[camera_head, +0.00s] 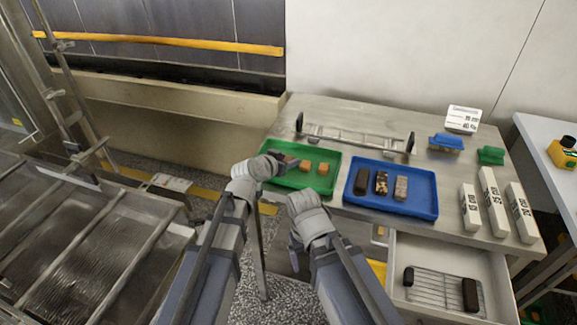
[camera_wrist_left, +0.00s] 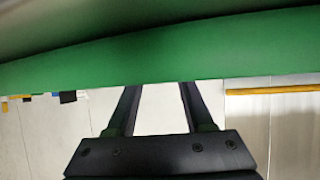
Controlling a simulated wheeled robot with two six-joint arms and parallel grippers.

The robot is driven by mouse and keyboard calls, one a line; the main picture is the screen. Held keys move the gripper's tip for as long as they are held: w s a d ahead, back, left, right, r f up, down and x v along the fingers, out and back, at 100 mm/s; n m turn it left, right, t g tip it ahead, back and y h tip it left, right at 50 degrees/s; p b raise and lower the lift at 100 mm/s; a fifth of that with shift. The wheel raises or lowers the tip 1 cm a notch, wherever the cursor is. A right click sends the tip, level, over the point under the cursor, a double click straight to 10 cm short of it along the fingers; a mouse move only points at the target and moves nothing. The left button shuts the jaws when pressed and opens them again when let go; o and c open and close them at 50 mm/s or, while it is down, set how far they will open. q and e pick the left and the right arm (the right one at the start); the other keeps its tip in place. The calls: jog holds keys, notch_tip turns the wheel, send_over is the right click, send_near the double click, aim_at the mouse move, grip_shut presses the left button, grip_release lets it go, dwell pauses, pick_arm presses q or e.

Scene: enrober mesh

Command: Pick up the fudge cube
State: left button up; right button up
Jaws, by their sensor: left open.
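Small orange-brown cubes, which look like the fudge, sit in the green tray (camera_head: 322,190): one cube (camera_head: 305,165) near its middle and another cube (camera_head: 323,169) to the right. My left gripper (camera_head: 276,157) is at the tray's left end, left of these cubes. A dark brown shape beside its tips is too small to make out. In the left wrist view the open left fingers (camera_wrist_left: 156,92) have nothing visible between them, and their tips meet the edge of a green band, likely the tray. No cube shows there. My right gripper (camera_head: 296,248) hangs in front of the table, its fingers unclear.
A blue tray (camera_head: 418,207) with several chocolate bars stands right of the green one. A wire rack (camera_head: 350,139) stands behind the trays. White labelled blocks (camera_head: 494,200) stand at the right. An open drawer (camera_head: 407,250) juts out below, near my right arm.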

pick_arm(q)
jog(key=shift+c, duration=0.4)
jog(key=c, duration=0.7)
jog(key=shift+o, duration=0.2)
jog(key=shift+r, duration=0.1)
notch_tip(320, 180, up, 10)
jog(key=p, duration=1)
